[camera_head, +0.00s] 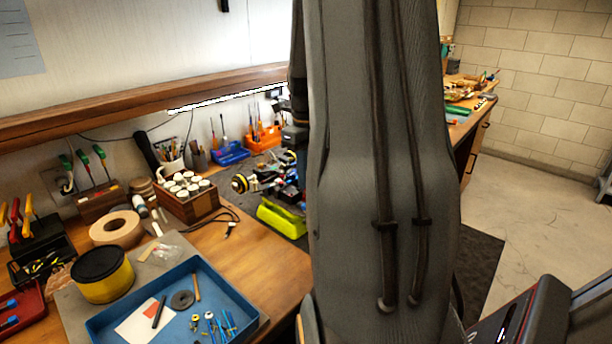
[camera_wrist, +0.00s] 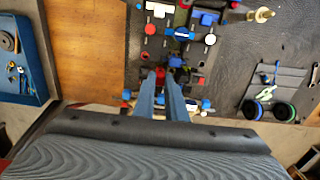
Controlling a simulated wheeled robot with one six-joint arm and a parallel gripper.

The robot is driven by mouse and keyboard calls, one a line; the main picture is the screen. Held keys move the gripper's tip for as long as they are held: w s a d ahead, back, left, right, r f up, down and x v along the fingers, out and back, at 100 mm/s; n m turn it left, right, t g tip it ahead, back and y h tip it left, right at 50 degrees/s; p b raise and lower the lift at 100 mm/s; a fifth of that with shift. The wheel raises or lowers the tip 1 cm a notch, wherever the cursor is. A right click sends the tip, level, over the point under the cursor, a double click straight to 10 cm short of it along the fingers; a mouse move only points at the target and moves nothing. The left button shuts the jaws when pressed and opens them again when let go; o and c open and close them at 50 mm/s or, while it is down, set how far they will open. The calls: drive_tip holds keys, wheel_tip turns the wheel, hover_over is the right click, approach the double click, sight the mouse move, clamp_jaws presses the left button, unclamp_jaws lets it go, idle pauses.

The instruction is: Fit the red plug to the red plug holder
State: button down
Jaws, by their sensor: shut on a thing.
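In the wrist view my gripper (camera_wrist: 161,74) reaches over the RC car (camera_wrist: 208,20), with its two long fingers close together. It is shut on a small red piece (camera_wrist: 160,76), which appears to be the red plug. In the head view the car (camera_head: 285,180) is partly hidden behind my arm, which also hides my gripper and the plug.
A blue tray (camera_head: 100,325) with small parts lies at the front left of the wooden bench (camera_head: 255,265). A yellow tin (camera_head: 103,280), tape roll (camera_head: 115,228) and box of white-capped bottles (camera_head: 187,205) stand nearby. A yellow-green object (camera_head: 282,218) sits beside the car.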

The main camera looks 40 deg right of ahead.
drive_tip(key=shift+f+b, duration=0.5)
drive_tip(key=shift+f, duration=0.55)
drive_tip(key=c, duration=1.7)
unclamp_jaws()
drive_tip(key=shift+r+b, duration=1)
drive_tip(key=shift+r, duration=2.9)
